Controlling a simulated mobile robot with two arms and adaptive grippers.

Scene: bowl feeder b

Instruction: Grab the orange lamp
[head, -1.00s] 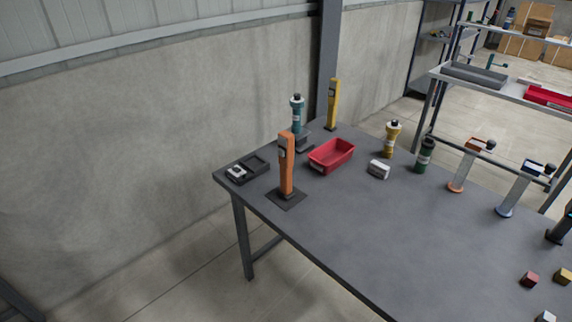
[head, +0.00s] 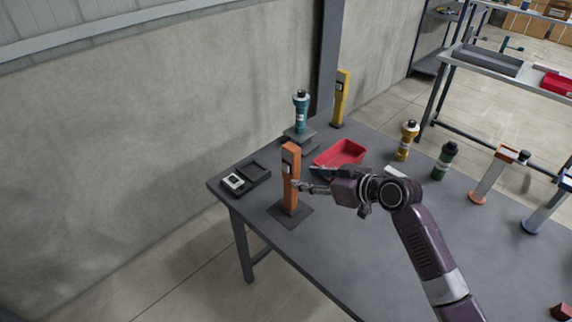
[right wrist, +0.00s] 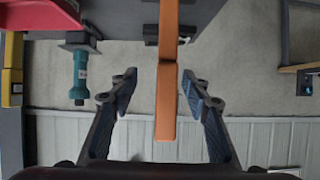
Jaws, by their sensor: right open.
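The orange lamp (head: 290,180) is an upright orange post on a dark square base (head: 290,216), near the left end of the dark table. My right gripper (head: 305,187) reaches in from the right at about the middle of the post. In the right wrist view the orange lamp (right wrist: 166,100) lies between the two open fingers of my right gripper (right wrist: 160,90), with a gap visible on each side. My left gripper is not in view.
A red bin (head: 340,154) stands just behind my right arm.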

